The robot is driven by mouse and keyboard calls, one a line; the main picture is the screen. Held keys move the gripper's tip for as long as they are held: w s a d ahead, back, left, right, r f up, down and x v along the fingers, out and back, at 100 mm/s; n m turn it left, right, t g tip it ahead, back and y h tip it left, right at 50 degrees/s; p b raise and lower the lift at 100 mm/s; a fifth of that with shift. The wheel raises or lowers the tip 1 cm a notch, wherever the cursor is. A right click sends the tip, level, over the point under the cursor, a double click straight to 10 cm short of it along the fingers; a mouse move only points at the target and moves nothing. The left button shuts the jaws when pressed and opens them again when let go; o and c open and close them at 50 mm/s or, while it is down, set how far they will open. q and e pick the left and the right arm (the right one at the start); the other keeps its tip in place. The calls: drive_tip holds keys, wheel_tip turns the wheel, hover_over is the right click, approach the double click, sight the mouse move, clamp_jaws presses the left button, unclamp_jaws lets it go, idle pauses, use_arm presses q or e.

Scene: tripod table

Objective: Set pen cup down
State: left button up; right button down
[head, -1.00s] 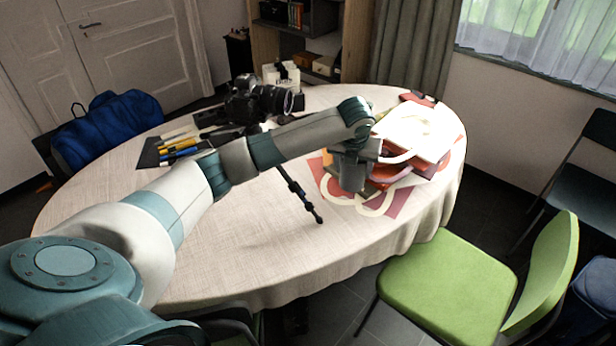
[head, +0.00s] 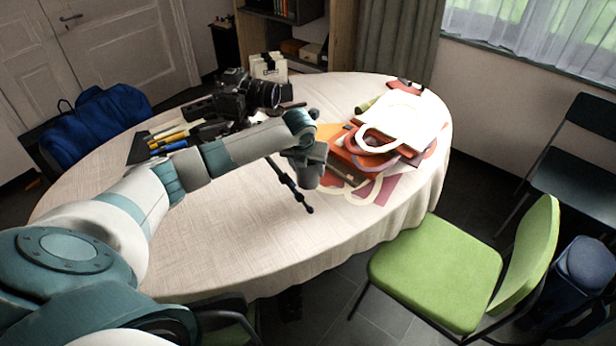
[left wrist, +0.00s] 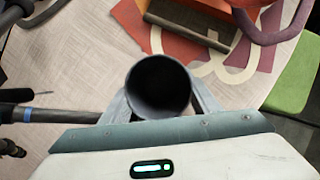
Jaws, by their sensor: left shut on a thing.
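The pen cup (left wrist: 158,86) is a dark grey, round, empty-looking cup, seen from above into its mouth in the left wrist view. My left gripper (left wrist: 160,108) is shut on it, with a finger on each side. In the head view the cup (head: 309,174) hangs below my left wrist over the cream cloth of the oval table (head: 240,235). I cannot tell whether its base touches the cloth. My left arm hides part of the table behind it. My right gripper is not in view.
A tripod leg (head: 292,188) lies just left of the cup, with a black camera (head: 243,95) behind. A pile of bags and folders (head: 385,140) is to the right. Pens (head: 170,136) lie at the left. The front of the table is clear.

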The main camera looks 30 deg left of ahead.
sight(308, 176)
use_arm(q)
wheel_tip(308, 176, down, 3)
drive_tip(key=shift+f+p, duration=0.15)
drive_tip(key=shift+p, duration=0.45)
drive_tip(key=shift+f, duration=0.35)
drive_tip(key=o, duration=1.2)
drive_tip(key=shift+c, duration=0.2)
drive_tip(key=b+v, duration=0.1)
drive_tip(key=v, duration=1.1)
drive_tip(key=shift+b, duration=0.35)
